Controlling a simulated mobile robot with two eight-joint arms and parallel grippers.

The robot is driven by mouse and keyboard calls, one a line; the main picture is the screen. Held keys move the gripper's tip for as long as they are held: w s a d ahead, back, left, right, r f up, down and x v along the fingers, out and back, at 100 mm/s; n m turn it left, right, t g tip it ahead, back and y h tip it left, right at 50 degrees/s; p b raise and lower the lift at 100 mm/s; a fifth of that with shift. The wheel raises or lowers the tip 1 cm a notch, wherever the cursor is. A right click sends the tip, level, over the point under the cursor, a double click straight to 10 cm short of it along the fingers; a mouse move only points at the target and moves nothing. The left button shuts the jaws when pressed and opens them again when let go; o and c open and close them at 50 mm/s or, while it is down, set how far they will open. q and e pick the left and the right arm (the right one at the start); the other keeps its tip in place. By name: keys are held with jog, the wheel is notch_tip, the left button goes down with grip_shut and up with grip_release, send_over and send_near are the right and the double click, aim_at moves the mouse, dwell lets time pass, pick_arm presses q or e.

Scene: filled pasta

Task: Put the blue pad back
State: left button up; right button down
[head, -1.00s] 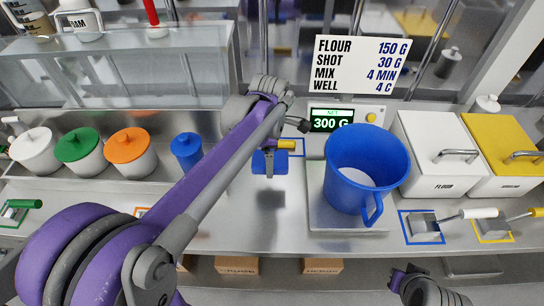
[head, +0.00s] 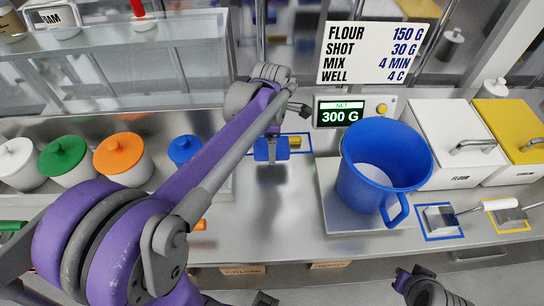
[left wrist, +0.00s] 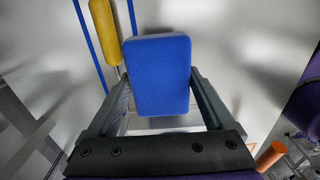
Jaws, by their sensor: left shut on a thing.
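The blue pad (head: 264,150) is a rounded rectangular block. It also shows in the left wrist view (left wrist: 158,75), between the two fingers. My left gripper (head: 271,150) is shut on the pad, at the back of the counter left of the scale. A blue outline (head: 309,143) is marked on the counter just right of the pad, with a yellow-handled tool (head: 295,141) by it. In the left wrist view, the yellow handle (left wrist: 103,30) and blue lines lie to the left of the pad. I cannot tell the pad's height above the counter.
A blue jug (head: 385,165) stands on the scale plate (head: 345,215), whose display (head: 340,117) reads 300 G. White (head: 460,140) and yellow bins stand to the right. Orange (head: 122,155), green and blue-lidded jars stand at left. The counter in front is clear.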

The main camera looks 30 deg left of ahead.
pick_arm(q)
jog(key=shift+f, duration=2.7)
jog(key=shift+f, duration=0.2)
jog(key=o, duration=1)
jog(key=shift+o, duration=0.3)
jog(key=shift+r, duration=0.1)
